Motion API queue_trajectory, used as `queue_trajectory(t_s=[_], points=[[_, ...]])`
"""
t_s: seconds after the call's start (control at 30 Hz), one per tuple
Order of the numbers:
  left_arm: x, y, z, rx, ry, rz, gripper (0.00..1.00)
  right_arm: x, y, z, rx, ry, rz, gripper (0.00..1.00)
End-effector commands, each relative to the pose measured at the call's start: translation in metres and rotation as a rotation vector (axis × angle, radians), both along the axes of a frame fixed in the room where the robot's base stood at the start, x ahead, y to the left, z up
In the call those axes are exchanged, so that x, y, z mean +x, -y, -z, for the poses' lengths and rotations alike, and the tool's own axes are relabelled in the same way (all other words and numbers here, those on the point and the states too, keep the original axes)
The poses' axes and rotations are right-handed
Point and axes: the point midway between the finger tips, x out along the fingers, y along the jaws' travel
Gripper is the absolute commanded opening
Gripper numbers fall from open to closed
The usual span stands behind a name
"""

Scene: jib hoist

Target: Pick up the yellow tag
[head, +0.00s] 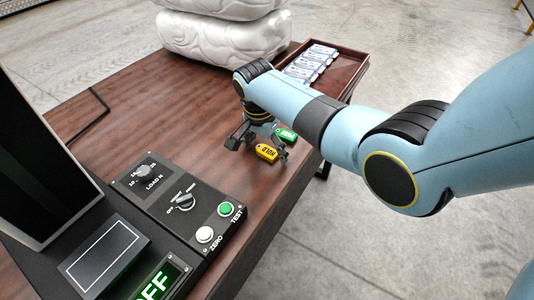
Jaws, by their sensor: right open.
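The yellow tag (267,152) lies on the dark wooden table, its lettering upside down in the head view. A green tag (286,134) lies just behind it, to the right. My right gripper (257,150) reaches down over the table at the yellow tag. Its fingers are open, one to the left of the tag and one at its right side. I cannot tell whether a finger touches the tag. My left gripper is not in view.
A control panel (178,196) with knobs and buttons stands at the front left. A red-brown tray (350,72) with several white-and-blue packs is at the back right. White stacked sacks (222,42) stand at the back. The table between is mostly clear.

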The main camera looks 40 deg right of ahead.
Motion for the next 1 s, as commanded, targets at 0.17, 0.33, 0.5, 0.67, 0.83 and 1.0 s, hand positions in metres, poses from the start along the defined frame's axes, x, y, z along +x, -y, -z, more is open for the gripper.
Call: queue_trajectory(t_s=[0.17,0.33,0.5,0.67,0.83,1.0], points=[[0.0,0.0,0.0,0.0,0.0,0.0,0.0,0.001,0.0,0.001,0.001,0.002,0.0,0.88],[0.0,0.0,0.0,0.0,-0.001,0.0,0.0,0.0,0.0,0.001,0.001,0.002,0.0,0.73],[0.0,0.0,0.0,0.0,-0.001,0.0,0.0,0.0,0.0,0.001,0.0,0.001,0.0,0.51],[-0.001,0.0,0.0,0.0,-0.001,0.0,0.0,0.0,0.0,0.001,0.0,0.001,-0.001,0.37],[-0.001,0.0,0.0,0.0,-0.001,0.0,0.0,0.0,0.0,0.0,0.001,0.002,-0.001,0.37],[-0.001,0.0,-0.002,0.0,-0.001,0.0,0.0,0.001,0.0,-0.009,0.0,0.003,0.0,0.37]])
